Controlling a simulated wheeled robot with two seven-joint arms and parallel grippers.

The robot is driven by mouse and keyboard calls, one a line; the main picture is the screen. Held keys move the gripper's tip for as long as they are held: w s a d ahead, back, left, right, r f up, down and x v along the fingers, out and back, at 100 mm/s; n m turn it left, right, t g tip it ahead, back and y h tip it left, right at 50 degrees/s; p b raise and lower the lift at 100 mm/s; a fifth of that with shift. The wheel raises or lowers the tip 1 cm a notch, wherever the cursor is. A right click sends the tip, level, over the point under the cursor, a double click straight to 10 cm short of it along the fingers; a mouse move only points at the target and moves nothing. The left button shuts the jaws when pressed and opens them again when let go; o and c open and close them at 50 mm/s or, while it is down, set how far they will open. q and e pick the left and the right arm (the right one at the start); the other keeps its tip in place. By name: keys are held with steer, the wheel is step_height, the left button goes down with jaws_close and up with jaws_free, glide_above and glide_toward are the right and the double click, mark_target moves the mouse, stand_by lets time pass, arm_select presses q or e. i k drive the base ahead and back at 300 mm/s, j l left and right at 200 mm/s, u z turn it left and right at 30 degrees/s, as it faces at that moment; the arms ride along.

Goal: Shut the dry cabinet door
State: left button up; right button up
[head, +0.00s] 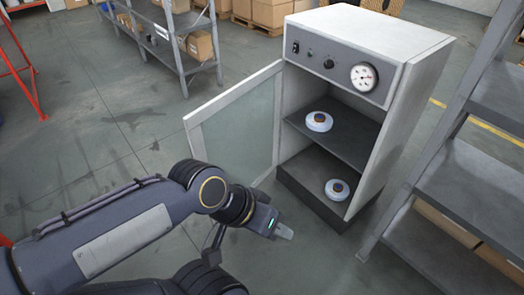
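The dry cabinet (414,98) is a light grey upright box with a dark base and a front panel with knobs and a round dial. Its door (236,119), a pale frame around a frosted pane, stands wide open, swung out to the left from the cabinet's left edge. My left gripper (284,232) is in front of the cabinet, below and to the right of the door's lower part in the picture. It appears apart from the door. Its fingers show small and from the side, so their opening is unclear. My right gripper is out of view.
Two white spools sit inside, one on the middle shelf (343,140) and one on the cabinet floor. A grey shelving rack (459,180) stands close at the right. Another rack (172,48) with cartons is at the back left. Floor left of the door is clear.

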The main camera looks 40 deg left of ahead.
mark_target(264, 162)
steer(key=j+z, duration=0.3)
steer(key=j, duration=0.5)
steer(key=k+j+z, duration=0.1)
steer(key=j+z, duration=0.25)
steer(key=j, duration=0.45)
steer(key=k+j, duration=0.1)
steer(key=j, duration=0.9)
steer(key=k+j, duration=0.15)
steer(key=j, duration=0.3)
steer(key=j+z, duration=0.1)
steer(key=j, duration=0.4)
steer(key=k+j, duration=0.15)
steer(key=j, duration=0.35)
steer(key=k+j, duration=0.1)
steer(key=j, duration=0.35)
steer(key=k+j, duration=0.1)
steer(key=j, duration=0.4)
steer(key=i+j+z, duration=0.2)
steer(key=k, duration=0.05)
